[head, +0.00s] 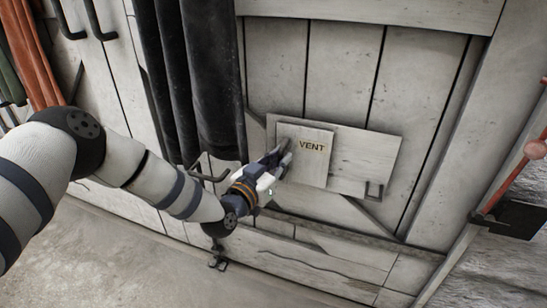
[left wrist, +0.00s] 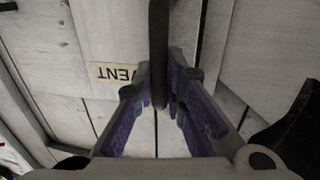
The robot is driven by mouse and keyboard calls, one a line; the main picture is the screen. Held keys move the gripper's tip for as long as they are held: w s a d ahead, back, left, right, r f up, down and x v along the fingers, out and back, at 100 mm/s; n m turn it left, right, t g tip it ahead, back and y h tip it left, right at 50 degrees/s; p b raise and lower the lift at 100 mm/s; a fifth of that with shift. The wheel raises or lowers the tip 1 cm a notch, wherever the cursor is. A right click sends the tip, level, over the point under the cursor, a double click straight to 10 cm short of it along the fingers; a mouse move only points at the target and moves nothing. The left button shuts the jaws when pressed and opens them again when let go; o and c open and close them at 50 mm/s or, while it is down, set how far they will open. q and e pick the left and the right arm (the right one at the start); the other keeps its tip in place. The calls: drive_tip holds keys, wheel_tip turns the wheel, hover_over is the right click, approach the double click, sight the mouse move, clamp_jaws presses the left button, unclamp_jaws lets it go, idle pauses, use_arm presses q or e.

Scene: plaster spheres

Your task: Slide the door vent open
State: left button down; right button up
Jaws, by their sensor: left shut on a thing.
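The vent cover (head: 309,170), a pale square plate marked "VENT", lies over the left part of a wider pale board (head: 362,160) on the plank door (head: 345,75). I see no opening around it. My left gripper (head: 284,153) is at the cover's left edge, and its fingers hide part of that edge. In the left wrist view, its purple-lined fingers (left wrist: 160,100) close on both sides of a dark upright handle bar (left wrist: 158,45). The "VENT" label (left wrist: 117,74) appears upside down beside it. My right gripper is out of view.
A dark curtain (head: 205,75) hangs left of the vent, close above my left forearm. A small metal bracket (head: 374,190) sits at the board's lower right. A red bar (head: 510,180) slants by the right edge. The grey floor (head: 130,265) is clear at lower left.

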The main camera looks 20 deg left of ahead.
sight(326, 168)
use_arm(q)
drive_tip(key=d, duration=1.2)
drive_tip(key=shift+s+r, duration=0.15)
drive_tip(key=shift+r, duration=0.1)
drive_tip(key=c, duration=1.6)
unclamp_jaws()
drive_tip(key=shift+d+r, duration=0.1)
drive_tip(key=shift+d, duration=0.05)
drive_tip(key=shift+c, duration=0.2)
